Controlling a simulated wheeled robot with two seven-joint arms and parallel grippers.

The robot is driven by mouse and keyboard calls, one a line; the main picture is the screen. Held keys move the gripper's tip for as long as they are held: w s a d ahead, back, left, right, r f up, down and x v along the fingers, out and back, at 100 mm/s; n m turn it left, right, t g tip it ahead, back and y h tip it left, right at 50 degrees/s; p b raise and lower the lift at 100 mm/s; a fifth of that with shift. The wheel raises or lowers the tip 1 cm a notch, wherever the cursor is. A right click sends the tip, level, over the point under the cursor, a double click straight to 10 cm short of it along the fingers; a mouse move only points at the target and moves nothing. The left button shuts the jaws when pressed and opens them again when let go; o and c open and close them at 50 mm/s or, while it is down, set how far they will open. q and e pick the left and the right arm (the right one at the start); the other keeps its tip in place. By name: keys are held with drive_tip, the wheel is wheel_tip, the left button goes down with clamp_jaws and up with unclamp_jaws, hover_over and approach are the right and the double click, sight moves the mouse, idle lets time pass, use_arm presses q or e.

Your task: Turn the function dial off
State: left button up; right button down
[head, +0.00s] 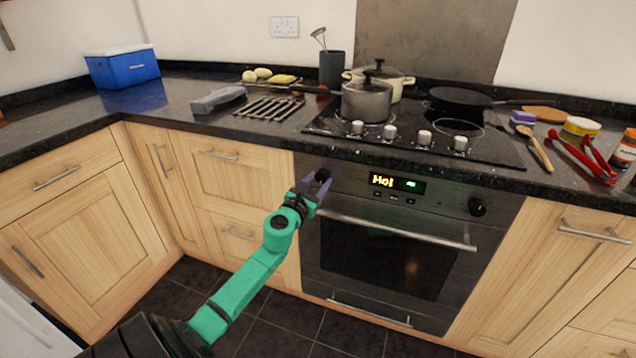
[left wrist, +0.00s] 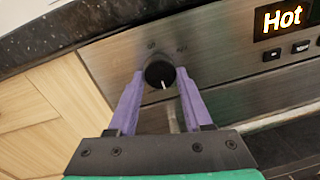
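The function dial is a round black knob with a light pointer line, at the left end of the oven's control panel. In the left wrist view the dial (left wrist: 160,72) sits between the purple fingertips of my left gripper (left wrist: 160,82), with its pointer toward the bottom of the picture. The fingers are spread on either side of it; whether they touch it is unclear. In the head view my left gripper (head: 316,184) is at the dial (head: 322,175) and partly covers it. The oven display (head: 397,183) reads "Hot". My right gripper is out of view.
A second black dial (head: 477,207) is at the panel's right end. The oven door handle (head: 395,228) runs just below the panel. The dark countertop edge (head: 420,168) overhangs above, with the hob (head: 480,147) and a grey pot (head: 366,101) on it. The floor in front is clear.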

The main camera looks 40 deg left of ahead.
use_arm(q)
clamp_jaws()
